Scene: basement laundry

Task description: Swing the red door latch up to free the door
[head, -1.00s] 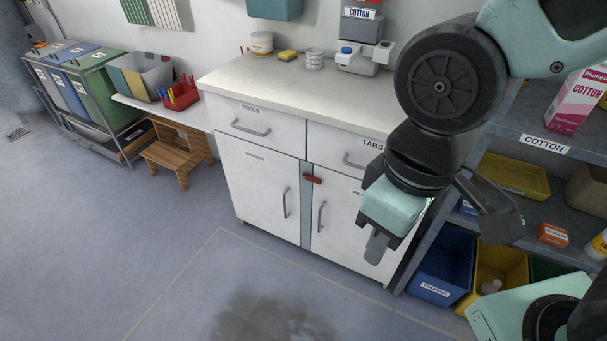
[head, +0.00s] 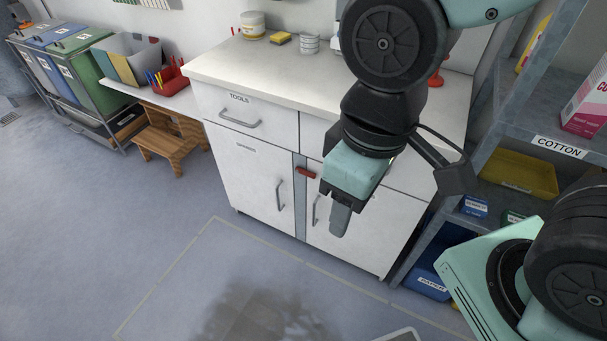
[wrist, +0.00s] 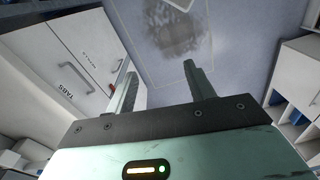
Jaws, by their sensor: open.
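The red latch (head: 306,173) lies roughly level across the grey strip between the two doors of the white cabinet (head: 257,185), near their top edge. Both doors look shut. My gripper (head: 339,222) hangs in front of the right door, to the right of the latch and below it, apart from it. In the wrist view my gripper (wrist: 160,85) has its two fingers spread with nothing between them.
A grey shelf with a yellow tray (head: 518,174) stands right of the cabinet. A wooden step stool (head: 172,138) and sorting bins (head: 75,65) are at the left. The floor (head: 150,240) before the cabinet is open, with a dark wet patch (head: 262,315).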

